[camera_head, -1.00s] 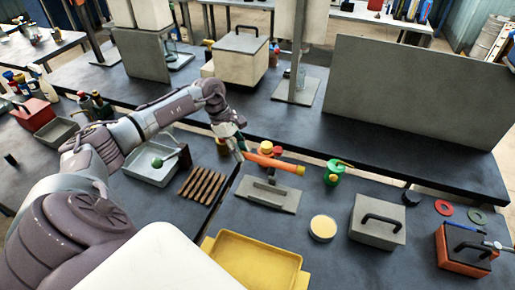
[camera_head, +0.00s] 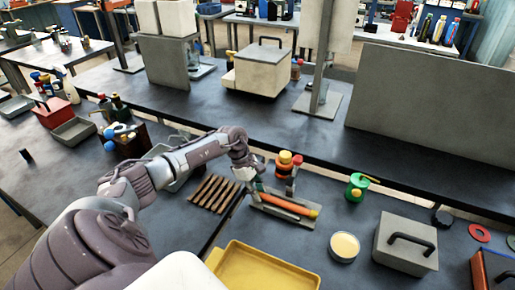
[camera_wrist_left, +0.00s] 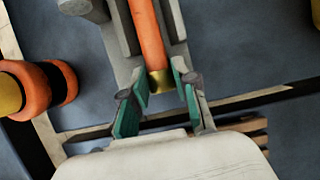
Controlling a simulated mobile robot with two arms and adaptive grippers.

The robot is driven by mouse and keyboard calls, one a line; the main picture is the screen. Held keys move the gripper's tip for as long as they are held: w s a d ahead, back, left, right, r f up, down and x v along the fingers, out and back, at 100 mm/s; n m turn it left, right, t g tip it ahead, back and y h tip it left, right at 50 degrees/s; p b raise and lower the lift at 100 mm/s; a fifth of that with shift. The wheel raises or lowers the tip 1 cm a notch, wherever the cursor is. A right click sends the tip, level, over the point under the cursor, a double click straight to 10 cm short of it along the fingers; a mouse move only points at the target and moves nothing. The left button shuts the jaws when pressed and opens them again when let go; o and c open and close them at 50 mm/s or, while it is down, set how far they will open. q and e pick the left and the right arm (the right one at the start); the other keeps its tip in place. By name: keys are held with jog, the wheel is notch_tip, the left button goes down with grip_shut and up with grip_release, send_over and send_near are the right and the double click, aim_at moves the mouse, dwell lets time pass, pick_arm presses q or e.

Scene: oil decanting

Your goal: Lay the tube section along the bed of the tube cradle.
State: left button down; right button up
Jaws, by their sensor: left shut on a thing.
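The orange tube section (camera_head: 289,205) lies lengthwise along the grey tube cradle (camera_head: 287,215), low between its sides. Its right end is yellow. In the left wrist view the tube (camera_wrist_left: 149,38) runs between the cradle's grey walls (camera_wrist_left: 126,30), with a brass-coloured near end. My left gripper (camera_head: 257,184) is shut on the tube's left end at the cradle's near-left edge. In the wrist view its teal-padded fingers (camera_wrist_left: 159,84) stand on both sides of the brass end. Whether the tube's underside touches the bed is hidden. My right gripper is out of view.
An orange and yellow object (camera_head: 285,161) stands just behind the cradle. A green can (camera_head: 357,187) and a round cream-topped dish (camera_head: 344,247) are to its right. A yellow tray (camera_head: 262,272) is in front. Brown slats (camera_head: 213,193) lie to the left.

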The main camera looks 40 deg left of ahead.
pick_arm(q)
jog(key=shift+r, duration=0.1)
jog(key=c, duration=1.3)
grip_release()
jog(key=shift+s, duration=0.1)
jog(key=shift+c, duration=0.2)
jog(key=o, duration=0.4)
jog(key=shift+o, duration=0.2)
jog(key=shift+r, duration=0.1)
jog(key=shift+a+r, duration=0.25)
jog(key=b+v, duration=0.3)
jog(key=v, duration=0.8)
